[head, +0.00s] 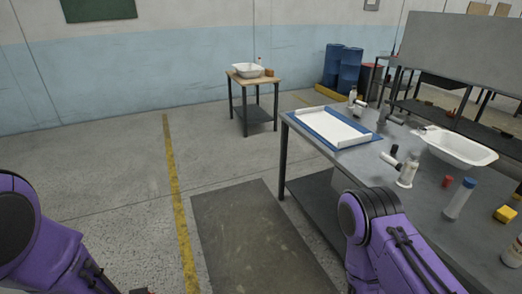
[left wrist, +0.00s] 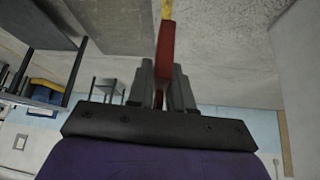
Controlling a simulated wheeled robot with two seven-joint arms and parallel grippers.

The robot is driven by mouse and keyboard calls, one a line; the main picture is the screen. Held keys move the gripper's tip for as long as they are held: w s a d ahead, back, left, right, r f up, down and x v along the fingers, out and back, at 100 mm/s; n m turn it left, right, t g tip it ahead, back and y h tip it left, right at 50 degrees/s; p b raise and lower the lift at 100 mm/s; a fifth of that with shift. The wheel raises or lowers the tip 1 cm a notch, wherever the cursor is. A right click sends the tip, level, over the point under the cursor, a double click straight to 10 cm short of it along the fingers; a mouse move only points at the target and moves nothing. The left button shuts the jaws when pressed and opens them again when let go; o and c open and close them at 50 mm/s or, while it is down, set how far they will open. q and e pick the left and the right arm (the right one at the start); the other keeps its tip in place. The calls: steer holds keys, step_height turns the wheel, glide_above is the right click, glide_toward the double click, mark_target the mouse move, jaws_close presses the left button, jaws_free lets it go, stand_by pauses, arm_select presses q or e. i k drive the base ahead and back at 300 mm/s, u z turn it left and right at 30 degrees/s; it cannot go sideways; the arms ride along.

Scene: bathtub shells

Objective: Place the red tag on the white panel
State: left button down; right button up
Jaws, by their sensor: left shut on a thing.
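The red tag (left wrist: 166,48) is held upright between the fingers of my left gripper (left wrist: 161,80) in the left wrist view. Its lower part is hidden between the fingers. The white panel (head: 335,127) lies on a blue mat (head: 309,124) at the far left end of the grey workbench. The panel is well away from my left arm. My right arm is at the lower right by the bench edge; its gripper does not show.
A small table (head: 262,81) stands behind. A dark floor mat (head: 255,240) lies in front of me, clear.

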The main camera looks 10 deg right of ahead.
mark_target(325, 126)
steer(key=z, duration=0.05)
steer(key=i, duration=2.55)
steer(key=z, duration=2.45)
